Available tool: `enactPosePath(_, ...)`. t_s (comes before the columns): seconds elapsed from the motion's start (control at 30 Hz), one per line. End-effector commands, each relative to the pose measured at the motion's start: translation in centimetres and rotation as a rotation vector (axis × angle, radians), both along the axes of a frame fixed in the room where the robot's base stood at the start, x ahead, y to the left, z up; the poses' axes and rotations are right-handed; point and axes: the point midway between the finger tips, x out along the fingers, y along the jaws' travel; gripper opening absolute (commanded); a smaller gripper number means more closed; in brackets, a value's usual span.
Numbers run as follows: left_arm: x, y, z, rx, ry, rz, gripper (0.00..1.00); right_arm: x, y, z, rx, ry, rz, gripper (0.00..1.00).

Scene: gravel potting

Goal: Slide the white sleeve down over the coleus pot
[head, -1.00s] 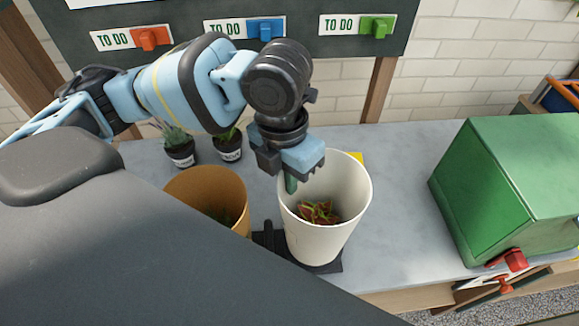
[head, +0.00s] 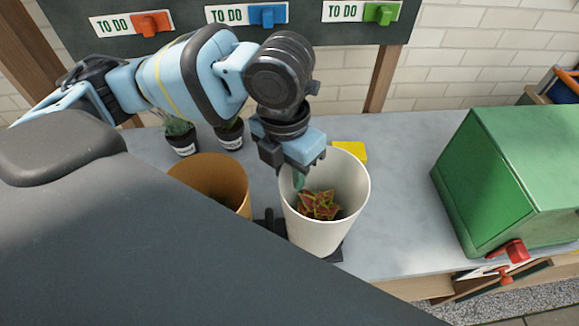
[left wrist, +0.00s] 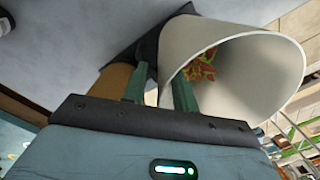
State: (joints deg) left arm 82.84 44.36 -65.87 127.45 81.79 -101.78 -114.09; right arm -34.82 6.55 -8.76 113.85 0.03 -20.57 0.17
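The white sleeve (head: 330,234) stands around the coleus (head: 318,205), whose red-green leaves show inside it below the rim. The pot itself is hidden by the sleeve. My left gripper (head: 298,175) is at the sleeve's back-left rim, pointing down. In the left wrist view its two green fingers (left wrist: 160,85) stand apart, one outside the white sleeve (left wrist: 255,75) and one at its inner side, with a gap beside the wall. Coleus leaves (left wrist: 204,66) also show there. My right gripper is not in view.
A yellow item (head: 350,151) lies behind the sleeve. A green box (head: 510,180) is at right, with clear counter between.

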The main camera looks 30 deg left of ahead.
Motion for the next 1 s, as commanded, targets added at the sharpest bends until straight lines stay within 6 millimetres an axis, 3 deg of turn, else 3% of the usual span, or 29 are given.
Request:
enactPosePath(0.17,0.1,0.1,1.3,0.0,-0.005,0.0,0.29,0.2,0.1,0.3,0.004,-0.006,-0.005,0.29)
enactPosePath(0.53,0.2,0.4,6.8,-0.001,-0.005,0.001,0.29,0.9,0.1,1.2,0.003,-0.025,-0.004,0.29)
enactPosePath(1.0,0.1,0.5,7.8,0.0,0.0,0.0,0.29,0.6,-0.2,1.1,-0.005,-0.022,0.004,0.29)
